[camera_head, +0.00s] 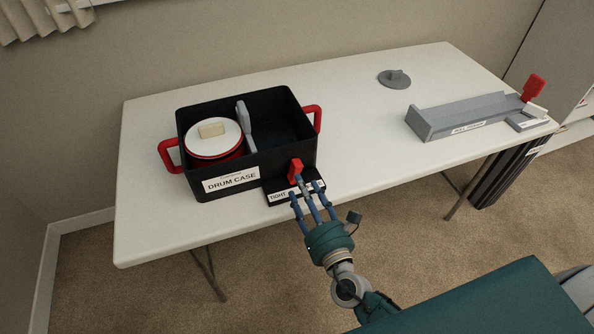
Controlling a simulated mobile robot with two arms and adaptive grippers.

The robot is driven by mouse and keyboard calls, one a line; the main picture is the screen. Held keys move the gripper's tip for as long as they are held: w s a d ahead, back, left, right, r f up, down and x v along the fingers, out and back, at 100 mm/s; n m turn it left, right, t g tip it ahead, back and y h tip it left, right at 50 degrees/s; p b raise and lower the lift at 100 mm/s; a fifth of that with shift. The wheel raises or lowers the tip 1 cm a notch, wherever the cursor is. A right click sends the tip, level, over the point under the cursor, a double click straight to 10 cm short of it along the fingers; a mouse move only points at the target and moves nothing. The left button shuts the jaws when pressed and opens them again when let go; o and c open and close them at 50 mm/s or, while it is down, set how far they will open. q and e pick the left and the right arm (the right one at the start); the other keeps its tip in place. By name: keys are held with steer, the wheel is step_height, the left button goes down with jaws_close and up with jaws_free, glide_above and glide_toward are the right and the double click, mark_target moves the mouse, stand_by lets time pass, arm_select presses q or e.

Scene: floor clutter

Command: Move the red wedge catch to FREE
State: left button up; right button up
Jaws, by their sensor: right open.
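The black drum case (222,186) stands on the white table, with a label reading DRUM CASE on its front. A red wedge catch (295,170) stands on a small black base at the case's front right corner. The base's label (279,197) reads TIGHT at its left end; my fingers hide the rest, so FREE cannot be read. My right gripper (305,188) is open, its blue fingers pointing at the base just in front of the catch. Whether a finger touches the catch cannot be told. My left gripper is out of view.
Inside the case are a red and white drum (214,139) and a grey divider (245,127). Red handles (169,156) stick out at its sides. A grey tray (465,115) with another red piece (534,87) is at the right. A grey disc (394,79) lies behind. The table middle is clear.

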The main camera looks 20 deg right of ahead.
mark_target(295, 170)
steer(key=w, duration=0.6)
steer(key=shift+w+a+f+p, duration=0.1)
steer(key=shift+w+p, duration=0.25)
steer(key=shift+w, duration=0.05)
